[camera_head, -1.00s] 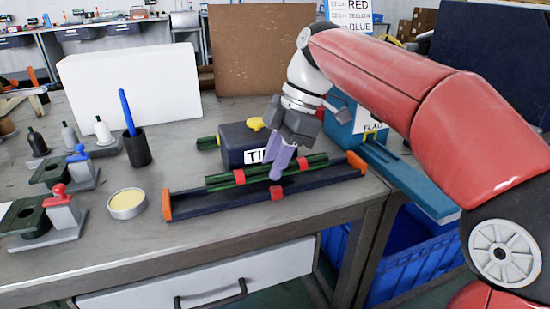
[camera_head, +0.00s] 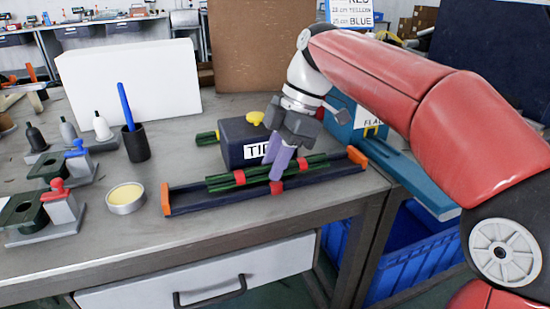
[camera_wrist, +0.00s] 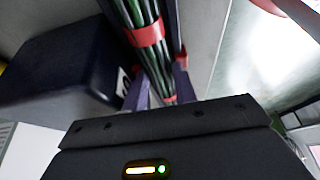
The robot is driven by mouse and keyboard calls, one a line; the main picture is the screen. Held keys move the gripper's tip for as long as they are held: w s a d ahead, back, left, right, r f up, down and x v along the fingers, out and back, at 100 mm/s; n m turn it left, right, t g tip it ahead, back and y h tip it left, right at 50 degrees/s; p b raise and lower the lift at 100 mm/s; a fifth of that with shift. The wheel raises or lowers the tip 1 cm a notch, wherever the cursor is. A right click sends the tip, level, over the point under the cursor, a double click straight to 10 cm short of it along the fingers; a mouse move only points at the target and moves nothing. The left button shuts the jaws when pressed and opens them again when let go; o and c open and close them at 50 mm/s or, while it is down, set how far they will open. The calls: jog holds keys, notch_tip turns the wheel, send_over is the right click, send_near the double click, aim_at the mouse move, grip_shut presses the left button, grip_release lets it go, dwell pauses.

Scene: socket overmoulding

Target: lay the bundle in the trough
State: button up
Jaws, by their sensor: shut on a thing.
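The bundle (camera_head: 222,184) is a set of green wires with red bands. My gripper (camera_head: 279,170), with purple fingers, is shut on it near its middle. The trough (camera_head: 235,202) is long and dark blue with orange ends and lies along the table's front edge. The bundle is over the trough and roughly lined up with it; whether it touches the trough floor I cannot tell. In the wrist view the bundle (camera_wrist: 148,38) runs between the fingers, with a red band close by, and its far part is out of view.
A dark box labelled "TI..." (camera_head: 235,140) with a yellow knob stands just behind the trough. A blue flag box (camera_head: 345,120) is at the right. A round tin (camera_head: 126,198), a black pen cup (camera_head: 137,145) and small stamp-like tools (camera_head: 63,210) stand left.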

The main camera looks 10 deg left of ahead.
jog(key=shift+f, duration=0.3)
jog(key=o, duration=1)
jog(key=shift+o, duration=0.5)
jog(key=shift+w+r, duration=0.1)
jog(key=shift+r, duration=0.25)
jog(key=p+v, duration=0.1)
jog(key=v, duration=0.6)
jog(key=shift+w+d+r+p, duration=0.1)
jog(key=shift+d+r+p, duration=0.05)
jog(key=shift+p, duration=0.25)
